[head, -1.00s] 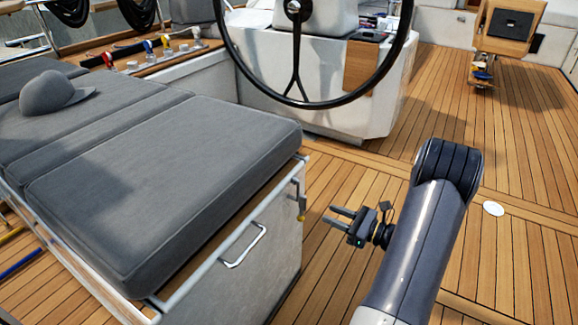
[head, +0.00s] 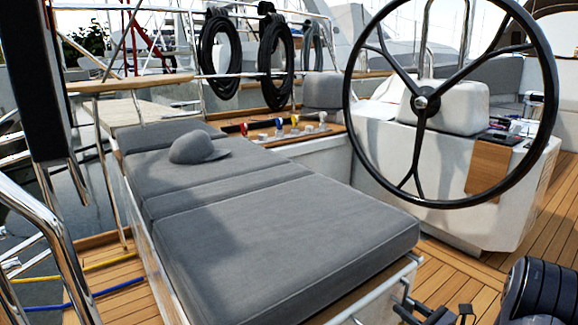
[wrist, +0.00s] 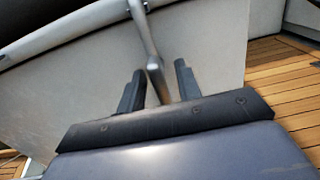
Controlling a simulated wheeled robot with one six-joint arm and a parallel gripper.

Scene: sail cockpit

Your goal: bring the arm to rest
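My gripper shows in the wrist view (wrist: 159,70), its two dark fingers apart with no object clearly held. A grey metal rail or handle (wrist: 149,35) runs down the pale panel behind and between the fingertips; I cannot tell how near it is. In the head view only part of my gripper (head: 405,309) shows, at the bottom edge, beside the front right corner of the grey cushioned bench (head: 290,240). My arm's dark joint is at the bottom right corner; the rest of the arm is out of frame.
A grey cap (head: 198,148) lies on the bench. A large black steering wheel (head: 547,80) stands before a white pedestal (head: 440,205). Coiled black ropes (head: 275,60) hang at the back. Blue (head: 105,291) and yellow (head: 95,263) lines lie at lower left. Teak floor (head: 450,275) is open between bench and pedestal.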

